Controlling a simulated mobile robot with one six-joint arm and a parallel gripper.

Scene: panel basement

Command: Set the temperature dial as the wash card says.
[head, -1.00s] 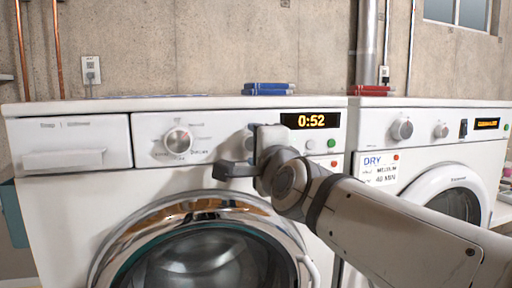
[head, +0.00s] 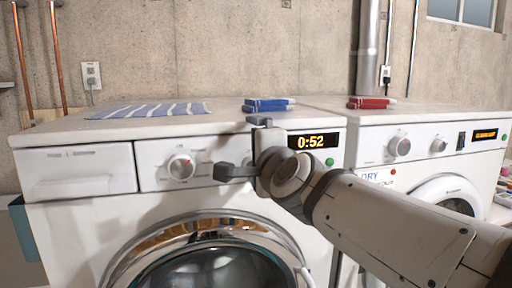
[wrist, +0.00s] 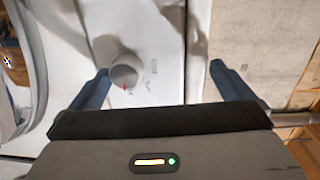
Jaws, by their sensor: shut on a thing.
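The left machine has a round white dial (head: 181,168) with a red mark on its panel. A display (head: 314,142) reads 0:52. My gripper (head: 245,146) is in front of the panel right of that dial, one finger near the top edge and one lower, hiding the panel behind it. In the wrist view my fingers (wrist: 160,70) stand wide apart. A white knob with a red pointer (wrist: 125,72) shows close to the left fingertip; I cannot tell which dial it is or whether they touch. Nothing is visibly pinched between both fingers. No wash card is readable.
The right machine has two knobs (head: 400,146) and a partly covered DRY card (head: 377,178). A striped cloth (head: 150,110), blue items (head: 268,104) and red items (head: 371,102) lie on top. The round door (head: 205,262) is below the panel.

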